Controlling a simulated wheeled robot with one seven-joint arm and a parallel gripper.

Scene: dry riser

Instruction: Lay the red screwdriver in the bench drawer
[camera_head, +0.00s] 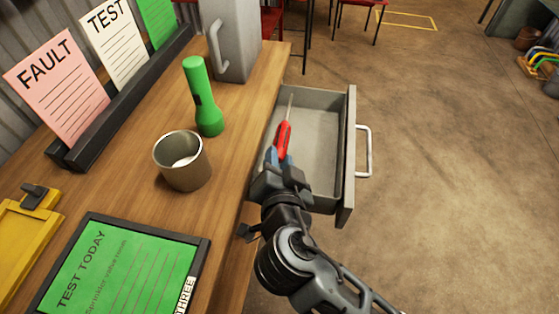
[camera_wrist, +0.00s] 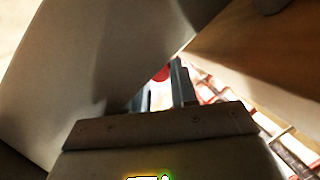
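The red screwdriver (camera_head: 283,138) has a red handle and a thin metal shaft that points toward the far end of the drawer. My gripper (camera_head: 278,158) is shut on its handle, at the near end. The grey bench drawer (camera_head: 349,180) is pulled out, and the screwdriver shows over its left part, beside the bench edge. I cannot tell whether the screwdriver touches the drawer floor. In the wrist view, a bit of red handle (camera_wrist: 161,73) shows between my two fingers (camera_wrist: 162,92); the rest of it is hidden.
On the wooden bench (camera_head: 140,205) stand a green torch (camera_head: 204,100), a metal cup (camera_head: 183,162), a grey jug (camera_head: 232,45) and a card rack (camera_head: 120,105). A green-sheeted board (camera_head: 115,270) and a yellow clipboard (camera_head: 22,235) lie nearer. The floor right of the drawer is clear.

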